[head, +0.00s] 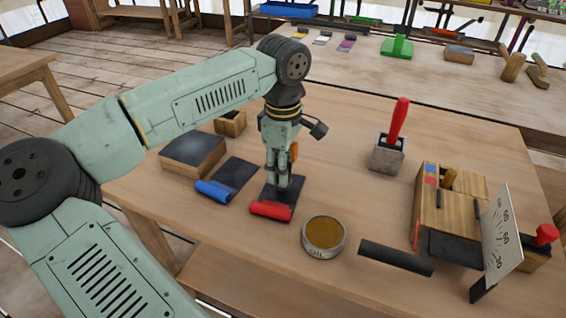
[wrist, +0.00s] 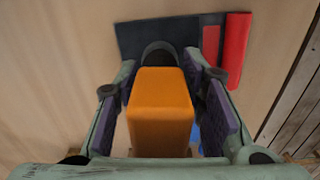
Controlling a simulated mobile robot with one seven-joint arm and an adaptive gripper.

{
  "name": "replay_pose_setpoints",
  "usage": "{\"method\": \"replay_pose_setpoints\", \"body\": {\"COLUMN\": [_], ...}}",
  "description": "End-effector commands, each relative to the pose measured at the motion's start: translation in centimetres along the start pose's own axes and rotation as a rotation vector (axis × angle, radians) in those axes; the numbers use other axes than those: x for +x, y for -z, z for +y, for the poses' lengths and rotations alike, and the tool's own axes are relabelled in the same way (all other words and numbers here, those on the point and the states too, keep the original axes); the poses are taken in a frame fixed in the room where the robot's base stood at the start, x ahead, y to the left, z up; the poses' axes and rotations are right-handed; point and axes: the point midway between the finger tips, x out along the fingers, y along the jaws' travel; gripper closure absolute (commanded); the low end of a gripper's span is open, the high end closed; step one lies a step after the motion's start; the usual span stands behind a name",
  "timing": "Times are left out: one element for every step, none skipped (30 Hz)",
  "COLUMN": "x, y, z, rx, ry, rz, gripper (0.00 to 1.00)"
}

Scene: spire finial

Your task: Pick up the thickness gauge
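An orange block (wrist: 160,110) with a dark rounded part beyond it stands between my fingers in the wrist view. It looks like the thickness gauge, but I cannot confirm this. In the head view only a small orange patch (head: 293,152) shows beside the fingers, the rest hidden by them. My gripper (head: 277,185) points straight down over a dark sheet with a red roll along one edge (head: 271,211). In the wrist view the fingers stand apart, one on each side of the block, with gaps visible. The red roll (wrist: 237,50) lies beyond the right finger.
A blue-edged sheet (head: 213,190) lies to the left, a round tin (head: 324,234) to the right. Farther right are a black bar (head: 397,257), a wooden box (head: 450,210), a numbered white plate (head: 502,235) and a red-handled tool (head: 398,122) in a grey block.

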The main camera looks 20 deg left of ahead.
Motion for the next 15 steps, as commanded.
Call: {"method": "replay_pose_setpoints", "body": {"x": [-0.01,-0.01,-0.02,-0.02,-0.02,-0.02,-0.02,-0.02,-0.02,-0.02,-0.02,-0.02,-0.02,-0.02,-0.02], "y": [0.0,0.0,0.0,0.0,0.0,0.0,0.0,0.0,0.0,0.0,0.0,0.0,0.0,0.0,0.0], "z": [0.0,0.0,0.0,0.0,0.0,0.0,0.0,0.0,0.0,0.0,0.0,0.0,0.0,0.0,0.0], "rx": [0.0,0.0,0.0,0.0,0.0,0.0,0.0,0.0,0.0,0.0,0.0,0.0,0.0,0.0,0.0], "ry": [0.0,0.0,0.0,0.0,0.0,0.0,0.0,0.0,0.0,0.0,0.0,0.0,0.0,0.0,0.0], "rz": [0.0,0.0,0.0,0.0,0.0,0.0,0.0,0.0,0.0,0.0,0.0,0.0,0.0,0.0,0.0], "gripper": [0.69,0.71,0.73,0.75,0.77,0.8,0.82,0.84,0.87,0.89,0.91,0.93,0.95,0.97,1.0]}}
